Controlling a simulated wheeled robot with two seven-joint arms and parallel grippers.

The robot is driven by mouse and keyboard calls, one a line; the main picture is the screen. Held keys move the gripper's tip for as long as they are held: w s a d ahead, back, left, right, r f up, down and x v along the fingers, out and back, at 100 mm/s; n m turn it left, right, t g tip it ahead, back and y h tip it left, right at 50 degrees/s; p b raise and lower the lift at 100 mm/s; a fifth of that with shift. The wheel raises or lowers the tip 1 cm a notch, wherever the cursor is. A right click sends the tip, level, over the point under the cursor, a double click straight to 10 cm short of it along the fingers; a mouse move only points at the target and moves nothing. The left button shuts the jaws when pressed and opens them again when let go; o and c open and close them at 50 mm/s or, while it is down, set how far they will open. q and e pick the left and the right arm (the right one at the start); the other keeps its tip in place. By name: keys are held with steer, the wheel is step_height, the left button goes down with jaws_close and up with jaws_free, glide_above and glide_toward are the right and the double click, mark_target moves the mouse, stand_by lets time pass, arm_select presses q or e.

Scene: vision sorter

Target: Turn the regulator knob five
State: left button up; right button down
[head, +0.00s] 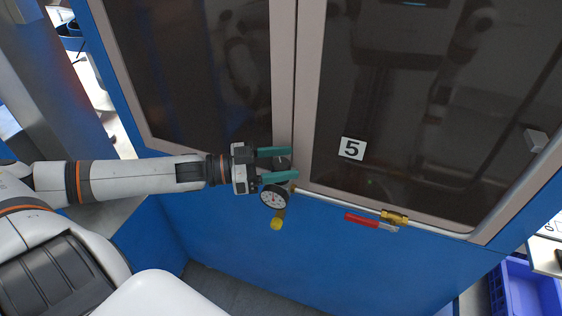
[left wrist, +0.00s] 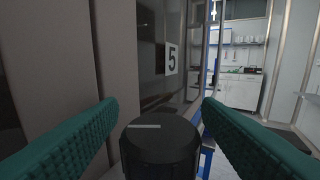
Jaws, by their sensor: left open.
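The regulator knob (head: 282,163) is a black round cap with a pale line on its top. It sits on the front of the blue cabinet, above a round pressure gauge (head: 273,197). My left gripper (head: 277,164) is open, with its two green fingers on either side of the knob. In the left wrist view the knob (left wrist: 160,141) stands between the fingers, with visible gaps on both sides. A white label with the number 5 (head: 352,148) is on the dark glass to the right; it also shows in the left wrist view (left wrist: 172,59). My right gripper is not in view.
A brass valve (head: 394,217) with a red handle (head: 361,220) is on the pipe right of the gauge. A yellow fitting (head: 276,224) hangs below the gauge. Dark glass doors fill the cabinet front. A blue crate (head: 497,290) stands at the lower right.

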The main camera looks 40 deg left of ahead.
arm_select(q)
steer(key=shift+s+a, duration=0.1)
steer(key=p+v, duration=0.6)
steer(key=v, duration=0.5)
steer(key=shift+s+a+p, duration=0.2)
steer(key=shift+s+p, duration=0.1)
steer(key=shift+p, duration=0.05)
